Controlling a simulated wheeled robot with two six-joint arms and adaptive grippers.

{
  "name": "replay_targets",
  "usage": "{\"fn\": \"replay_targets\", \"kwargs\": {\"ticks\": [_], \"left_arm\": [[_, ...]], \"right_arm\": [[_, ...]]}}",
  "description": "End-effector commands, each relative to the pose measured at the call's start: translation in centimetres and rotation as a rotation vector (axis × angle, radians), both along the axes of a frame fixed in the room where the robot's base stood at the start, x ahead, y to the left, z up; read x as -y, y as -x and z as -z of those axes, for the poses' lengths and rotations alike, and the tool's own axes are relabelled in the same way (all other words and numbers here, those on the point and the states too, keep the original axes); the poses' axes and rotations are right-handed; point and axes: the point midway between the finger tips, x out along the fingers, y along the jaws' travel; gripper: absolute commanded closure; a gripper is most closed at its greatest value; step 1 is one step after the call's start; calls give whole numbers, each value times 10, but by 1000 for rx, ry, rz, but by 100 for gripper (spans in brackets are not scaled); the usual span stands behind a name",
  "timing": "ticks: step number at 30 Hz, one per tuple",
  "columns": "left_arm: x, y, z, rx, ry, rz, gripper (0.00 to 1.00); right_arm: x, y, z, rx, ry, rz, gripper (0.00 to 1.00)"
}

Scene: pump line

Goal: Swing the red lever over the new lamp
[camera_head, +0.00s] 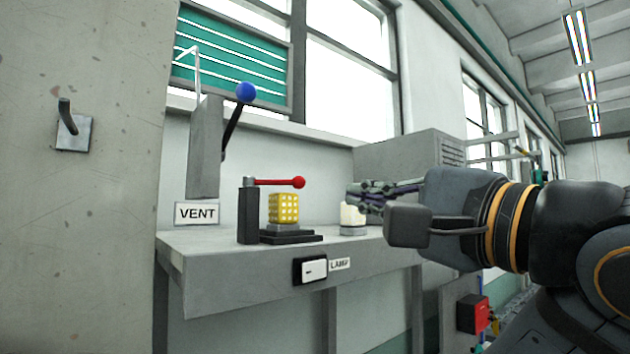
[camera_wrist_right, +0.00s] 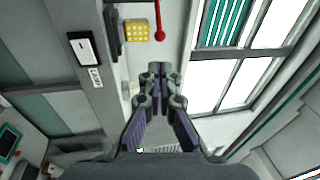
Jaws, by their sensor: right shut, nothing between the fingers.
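The red lever (camera_head: 275,182) runs level from the top of a dark post (camera_head: 248,212), its red ball end pointing right. It passes just above the yellow caged lamp (camera_head: 283,208), which stands upright on a black base. Lever (camera_wrist_right: 160,32) and lamp (camera_wrist_right: 137,30) also show at the top of the right wrist view. My right gripper (camera_head: 352,196) is shut and empty, to the right of the lever's ball and apart from it. It shows in the wrist view (camera_wrist_right: 157,72) with its fingertips together. My left gripper is not in view.
A cream piece (camera_head: 352,214) on a grey round base stands on the shelf (camera_head: 225,262), close to my right fingers. A blue-knobbed lever (camera_head: 245,92) rises behind the VENT sign (camera_head: 197,213). A switch (camera_head: 311,270) marked LAMP is on the shelf's front. A grey cabinet (camera_head: 400,152) stands behind.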

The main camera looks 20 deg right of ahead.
Motion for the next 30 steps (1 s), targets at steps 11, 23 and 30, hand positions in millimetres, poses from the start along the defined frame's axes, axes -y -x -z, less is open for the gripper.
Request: {"fn": "replay_targets", "kwargs": {"ticks": [11, 23, 30], "left_arm": [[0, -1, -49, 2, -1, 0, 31], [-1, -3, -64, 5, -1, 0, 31], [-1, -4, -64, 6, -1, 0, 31]], "right_arm": [[-22, -78, -20, -6, 0, -3, 100], [-30, -111, -23, -1, 2, 0, 100], [-30, -111, -23, 0, 2, 0, 100]]}}
